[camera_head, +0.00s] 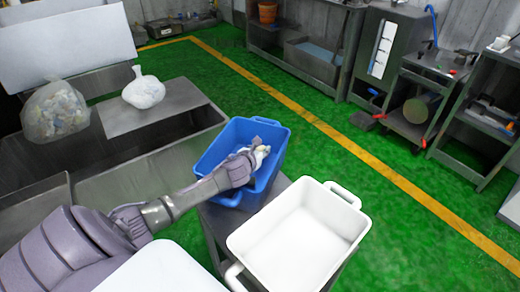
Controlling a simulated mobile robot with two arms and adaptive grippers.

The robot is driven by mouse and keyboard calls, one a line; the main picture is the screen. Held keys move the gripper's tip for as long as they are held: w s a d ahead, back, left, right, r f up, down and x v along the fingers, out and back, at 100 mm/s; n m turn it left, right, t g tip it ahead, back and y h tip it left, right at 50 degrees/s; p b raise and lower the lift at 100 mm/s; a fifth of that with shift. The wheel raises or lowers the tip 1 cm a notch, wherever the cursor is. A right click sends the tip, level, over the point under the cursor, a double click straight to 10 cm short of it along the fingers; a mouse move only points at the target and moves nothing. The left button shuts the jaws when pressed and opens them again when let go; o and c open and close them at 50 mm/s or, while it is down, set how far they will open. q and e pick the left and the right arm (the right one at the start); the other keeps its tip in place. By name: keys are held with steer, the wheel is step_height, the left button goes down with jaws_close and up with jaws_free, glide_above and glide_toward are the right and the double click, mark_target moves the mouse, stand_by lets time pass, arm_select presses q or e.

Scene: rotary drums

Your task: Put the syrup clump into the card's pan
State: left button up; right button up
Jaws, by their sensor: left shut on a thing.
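My left gripper (253,157) reaches in from the left and is shut on a small pale, whitish clump (263,152), probably the syrup clump. The fingers partly cover the clump. Gripper and clump overlap the opening of a blue pan (222,142); I cannot tell how far above its floor they are. A white pan (341,193) with two handles stands to the right of the blue one and looks empty. No readable card shows. My right gripper is not in view.
A metal counter (140,118) at left bears a clear bag (54,112) of mixed bits and a white bag (144,91). A grey stand (216,226) holds the pans. Green floor (330,150) with a yellow line is open at right, before machines and shelves (468,110).

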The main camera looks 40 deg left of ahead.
arm_select(q)
steer(key=shift+f, duration=0.4)
steer(key=o, duration=0.8)
steer(key=shift+s+f, duration=0.1)
steer(key=shift+f, duration=0.05)
steer(key=shift+o, duration=0.2)
steer(key=shift+d, duration=0.1)
steer(key=shift+s, duration=0.1)
steer(key=shift+r, duration=0.4)
steer(key=shift+s+r, duration=0.2)
steer(key=shift+s, duration=0.05)
steer(key=v, duration=0.3)
steer(key=p+v, duration=0.1)
steer(key=v, duration=0.2)
steer(key=shift+s+r, duration=0.25)
steer(key=shift+r, duration=0.15)
